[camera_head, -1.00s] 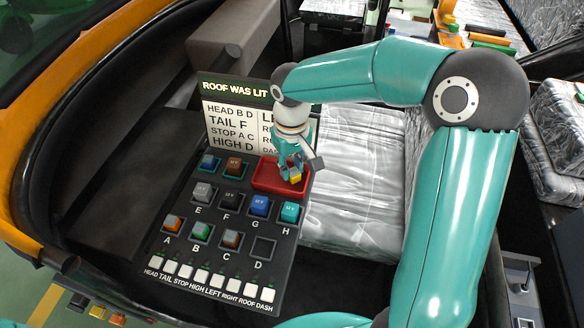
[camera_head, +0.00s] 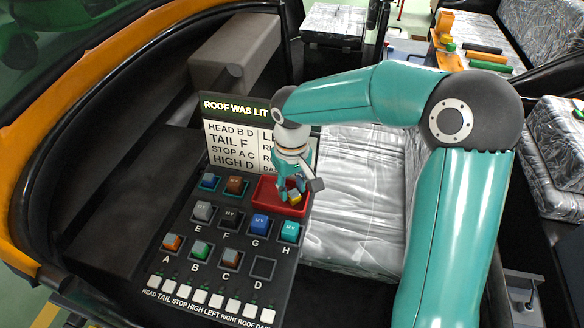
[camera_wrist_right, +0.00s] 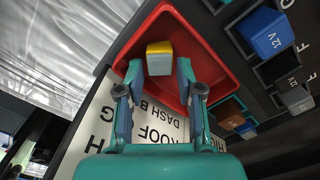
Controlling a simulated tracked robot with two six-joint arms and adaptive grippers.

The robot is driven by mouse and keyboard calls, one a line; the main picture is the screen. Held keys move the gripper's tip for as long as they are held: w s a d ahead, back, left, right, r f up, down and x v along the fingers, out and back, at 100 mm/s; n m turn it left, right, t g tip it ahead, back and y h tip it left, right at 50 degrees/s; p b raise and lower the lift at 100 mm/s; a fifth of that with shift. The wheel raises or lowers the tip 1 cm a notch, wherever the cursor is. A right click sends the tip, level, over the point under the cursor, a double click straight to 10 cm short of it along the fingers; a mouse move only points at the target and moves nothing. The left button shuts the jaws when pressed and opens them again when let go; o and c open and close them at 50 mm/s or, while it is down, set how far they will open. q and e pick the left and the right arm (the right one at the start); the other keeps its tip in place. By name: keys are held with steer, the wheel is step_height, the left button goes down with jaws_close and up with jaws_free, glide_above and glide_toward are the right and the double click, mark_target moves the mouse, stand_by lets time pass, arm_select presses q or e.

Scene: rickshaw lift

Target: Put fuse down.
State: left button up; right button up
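The fuse (camera_head: 294,197), a small grey block with a yellow end, is in the red tray (camera_head: 262,190) at the panel's upper right. In the right wrist view the fuse (camera_wrist_right: 160,60) sits between my right gripper's fingertips (camera_wrist_right: 160,72), with a thin gap on each side, so the gripper looks open around it. In the head view my right gripper (camera_head: 290,190) reaches down into the tray, its fingers partly hiding the fuse. Whether the fuse rests fully on the tray floor is hard to tell. My left gripper is out of view.
The dark panel (camera_head: 245,268) holds several coloured fuses in lettered sockets; socket D (camera_head: 263,268) is empty. A sign board (camera_head: 222,140) reading "ROOF WAS LIT" stands behind, close to my right wrist. A plastic-wrapped seat (camera_head: 365,200) lies right of the panel.

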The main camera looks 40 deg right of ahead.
mark_target(292, 190)
step_height(292, 190, up, 12)
steer(key=shift+f, duration=0.25)
stand_by(0.6)
